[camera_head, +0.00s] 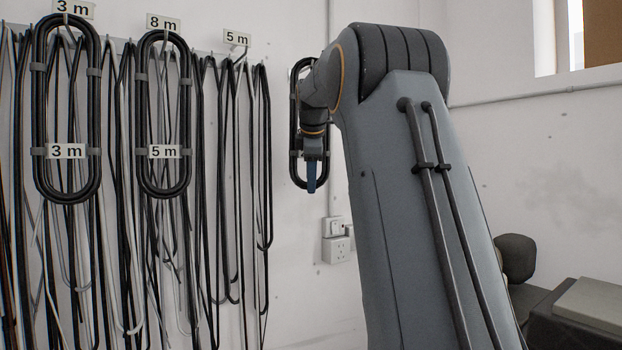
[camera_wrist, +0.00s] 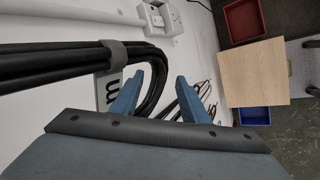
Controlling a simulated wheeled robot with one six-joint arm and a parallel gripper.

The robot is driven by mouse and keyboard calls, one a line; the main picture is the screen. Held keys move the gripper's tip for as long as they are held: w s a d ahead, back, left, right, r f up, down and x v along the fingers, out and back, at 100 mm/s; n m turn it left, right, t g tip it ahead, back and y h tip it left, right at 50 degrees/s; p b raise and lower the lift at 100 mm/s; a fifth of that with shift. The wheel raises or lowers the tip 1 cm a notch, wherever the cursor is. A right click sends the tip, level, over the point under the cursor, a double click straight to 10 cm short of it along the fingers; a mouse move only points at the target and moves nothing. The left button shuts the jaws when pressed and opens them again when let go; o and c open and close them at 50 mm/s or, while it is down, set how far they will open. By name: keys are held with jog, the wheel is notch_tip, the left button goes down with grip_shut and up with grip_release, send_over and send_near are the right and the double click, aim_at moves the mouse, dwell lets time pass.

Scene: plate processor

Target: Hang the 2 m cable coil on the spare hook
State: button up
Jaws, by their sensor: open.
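A black cable coil (camera_head: 294,150) hangs on the white wall, partly hidden behind my arm. Its hook and length label are hidden in the head view. My gripper (camera_head: 312,178) points down in front of its lower part. In the wrist view my gripper (camera_wrist: 160,78) is open, and the coil's bend (camera_wrist: 156,62) shows between the two blue fingers. I cannot tell whether they touch it. A white tag (camera_wrist: 108,88) on the coil shows an "m"; its number is hidden. The hook under the upper "5 m" sign (camera_head: 237,38) carries no bundled coil.
A coil tagged 3 m (camera_head: 67,185) hangs under the "3 m" sign. A coil tagged 5 m (camera_head: 165,188) hangs under the "8 m" sign. Loose cables hang closely around them. A wall socket (camera_head: 337,249) sits below right. The wrist view shows a wooden tabletop (camera_wrist: 254,75).

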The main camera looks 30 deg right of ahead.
jog(key=b+v, duration=0.2)
jog(key=v, duration=0.6)
